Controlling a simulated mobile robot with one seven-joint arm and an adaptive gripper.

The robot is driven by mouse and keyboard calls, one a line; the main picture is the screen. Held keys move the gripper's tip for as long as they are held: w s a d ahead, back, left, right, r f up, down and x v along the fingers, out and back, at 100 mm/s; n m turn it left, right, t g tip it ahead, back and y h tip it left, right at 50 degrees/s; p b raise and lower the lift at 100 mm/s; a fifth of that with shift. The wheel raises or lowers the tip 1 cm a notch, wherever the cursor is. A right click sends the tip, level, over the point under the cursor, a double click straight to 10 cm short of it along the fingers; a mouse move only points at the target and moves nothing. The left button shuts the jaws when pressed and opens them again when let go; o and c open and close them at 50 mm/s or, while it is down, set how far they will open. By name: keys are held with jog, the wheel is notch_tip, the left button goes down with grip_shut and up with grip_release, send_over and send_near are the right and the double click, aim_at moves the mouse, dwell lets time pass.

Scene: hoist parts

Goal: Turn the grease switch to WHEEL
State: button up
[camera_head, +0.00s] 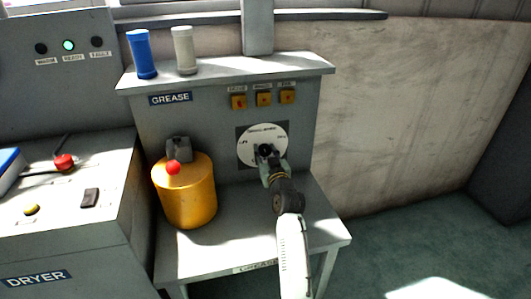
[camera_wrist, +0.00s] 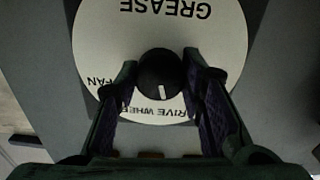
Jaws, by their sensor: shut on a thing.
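The grease switch is a round white dial (camera_head: 256,137) on the grey GREASE panel, with a black knob (camera_wrist: 160,70) at its centre. In the wrist view the dial (camera_wrist: 98,35) appears upside down. GREASE is at the top, FAN at the left, and partly covered DRIVE WHEEL lettering is below the knob. The knob's short white mark points down toward the DRIVE WHEEL lettering. My gripper (camera_head: 266,153) is at the dial, its two fingers (camera_wrist: 160,77) shut on the knob from both sides. The fingers hide parts of the dial's lower edge.
A yellow canister (camera_head: 188,197) with a red ball stands on the shelf left of my arm. Blue (camera_head: 141,55) and white (camera_head: 184,50) cylinders stand on the panel's top. Several orange switches (camera_head: 263,99) sit above the dial. The DRYER console (camera_head: 112,190) is at left.

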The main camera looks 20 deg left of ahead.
jog(key=m, duration=0.4)
jog(key=shift+r, duration=0.1)
jog(key=shift+m+p, duration=0.65)
jog(key=shift+m, duration=1.25)
jog(key=o, duration=1.1)
jog(key=shift+o, duration=0.2)
jog(key=shift+d, duration=0.1)
jog(key=v, duration=1.2)
